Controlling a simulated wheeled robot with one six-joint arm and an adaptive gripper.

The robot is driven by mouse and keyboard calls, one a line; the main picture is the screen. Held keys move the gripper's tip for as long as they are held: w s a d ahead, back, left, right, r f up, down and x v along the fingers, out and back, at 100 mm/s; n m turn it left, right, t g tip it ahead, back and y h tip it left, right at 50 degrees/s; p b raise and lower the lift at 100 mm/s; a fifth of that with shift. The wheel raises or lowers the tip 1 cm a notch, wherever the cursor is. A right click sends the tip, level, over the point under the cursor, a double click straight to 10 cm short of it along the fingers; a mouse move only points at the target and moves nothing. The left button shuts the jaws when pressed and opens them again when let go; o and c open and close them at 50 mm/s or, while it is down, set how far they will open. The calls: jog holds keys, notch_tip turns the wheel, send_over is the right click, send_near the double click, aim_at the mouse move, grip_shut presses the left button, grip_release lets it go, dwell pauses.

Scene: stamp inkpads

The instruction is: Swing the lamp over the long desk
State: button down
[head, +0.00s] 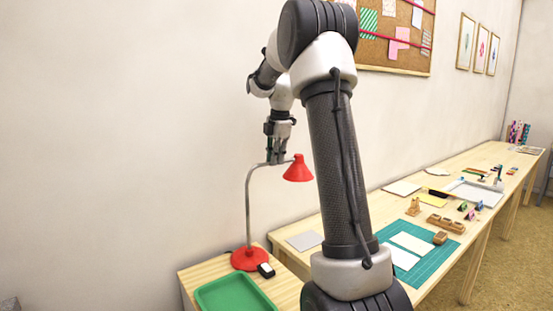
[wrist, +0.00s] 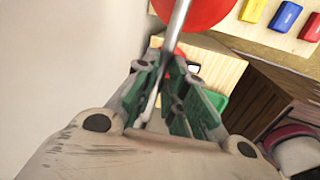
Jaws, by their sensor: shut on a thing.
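The lamp has a red round base (head: 249,260), a thin grey bent stem (head: 247,205) and a red cone shade (head: 298,169). It stands upright on a small wooden side table (head: 193,275). My gripper (head: 277,158) is shut on the upper stem, just left of the shade. In the wrist view my gripper (wrist: 167,80) has the grey stem (wrist: 179,25) between its fingers, and the red shade (wrist: 200,12) shows beyond. The long desk (head: 304,227) runs right from beside the side table. The shade points right, toward the desk's near end.
A green tray (head: 201,297) and a small black-and-white item (head: 266,270) lie on the side table. A teal cutting mat (head: 433,262) with white sheets, several stamps and a grey pad (head: 305,241) lie on the desk. Yellow, blue (wrist: 285,16) and red blocks show in the wrist view.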

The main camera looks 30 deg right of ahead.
dwell(0.4)
jog(key=c, duration=1.5)
grip_release()
jog(key=r, duration=0.4)
jog(key=s+r, duration=0.1)
jog(key=r, duration=0.3)
jog(key=s+r, duration=0.1)
jog(key=r, duration=0.2)
jog(key=shift+s+a+r, duration=0.1)
jog(key=shift+s+r, duration=0.05)
jog(key=shift+r, duration=0.25)
